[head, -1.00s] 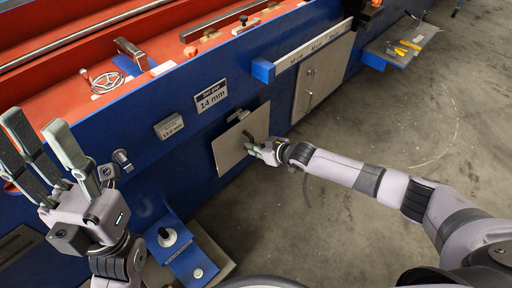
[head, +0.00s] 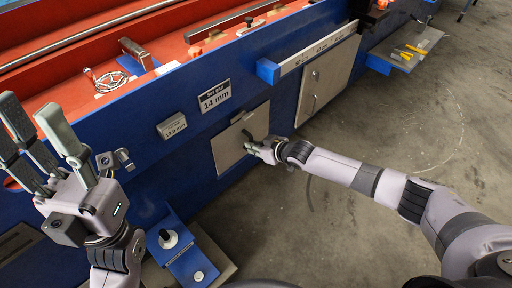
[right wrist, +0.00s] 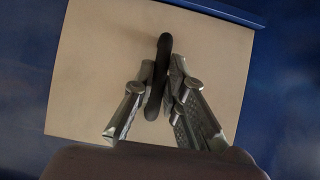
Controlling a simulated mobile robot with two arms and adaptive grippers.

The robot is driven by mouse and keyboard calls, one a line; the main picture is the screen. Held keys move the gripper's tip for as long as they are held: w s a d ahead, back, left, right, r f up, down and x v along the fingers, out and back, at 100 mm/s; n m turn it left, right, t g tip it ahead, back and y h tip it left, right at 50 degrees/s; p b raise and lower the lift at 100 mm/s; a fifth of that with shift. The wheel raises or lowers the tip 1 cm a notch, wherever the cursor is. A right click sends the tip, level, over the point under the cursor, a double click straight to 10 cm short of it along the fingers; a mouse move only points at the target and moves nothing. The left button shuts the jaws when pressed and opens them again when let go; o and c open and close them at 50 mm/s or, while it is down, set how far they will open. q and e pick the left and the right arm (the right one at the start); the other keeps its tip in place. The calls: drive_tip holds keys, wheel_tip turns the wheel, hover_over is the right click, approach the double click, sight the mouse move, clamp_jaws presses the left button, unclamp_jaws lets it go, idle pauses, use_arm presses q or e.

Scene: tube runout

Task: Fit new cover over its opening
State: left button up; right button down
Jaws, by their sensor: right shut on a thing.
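The cover (head: 228,150) is a flat beige plate with a dark upright handle (right wrist: 160,75). In the head view it lies against the blue side wall of the machine, below the 14 mm label. My right gripper (head: 252,146) is shut on the handle; the right wrist view shows its fingers (right wrist: 162,88) on both sides of the handle. No opening shows around the plate; what is behind it is hidden, and I cannot tell how closely it seats. My left gripper (head: 42,135) is raised at the left, fingers apart and empty.
A similar beige panel (head: 330,75) is on the wall farther right. A shelf with yellow tools (head: 408,50) is at the upper right. The concrete floor (head: 400,130) is clear.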

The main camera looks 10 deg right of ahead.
drive_tip(key=c, duration=1.8)
unclamp_jaws()
drive_tip(key=shift+o, duration=1.3)
drive_tip(key=v, duration=1.2)
drive_tip(key=shift+f, duration=0.1)
